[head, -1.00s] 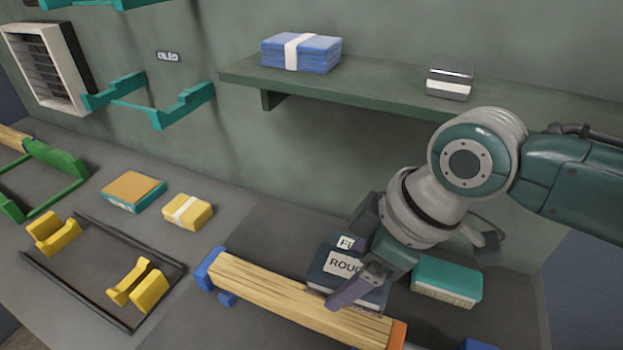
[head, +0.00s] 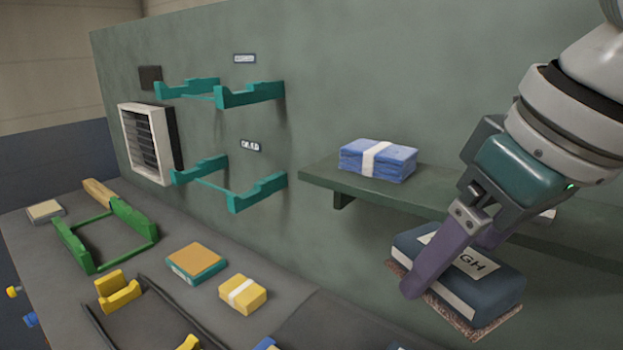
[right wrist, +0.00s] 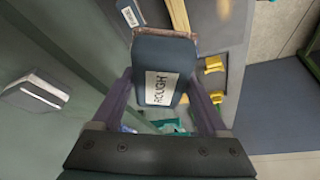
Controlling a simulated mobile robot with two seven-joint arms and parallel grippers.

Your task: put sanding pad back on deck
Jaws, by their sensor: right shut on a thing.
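The sanding pad (head: 488,292) is a dark blue block with a white label ending in "GH" and a brown gritty underside. My right gripper (head: 450,266) is shut on it, with purple fingers on its two sides. It is held up in the air at the right, in front of the wall and shelf. In the right wrist view the pad (right wrist: 165,52) sits between the fingers and its label reads "ROUGH". I cannot make out the deck for certain in the current views. My left gripper is not in view.
A wall shelf (head: 322,178) carries a blue banded stack (head: 378,159). The bench holds an orange-topped block (head: 196,262), a yellow banded block (head: 242,293), a green frame (head: 84,257) and yellow cradles (head: 118,295). Teal brackets (head: 250,94) stick out from the wall.

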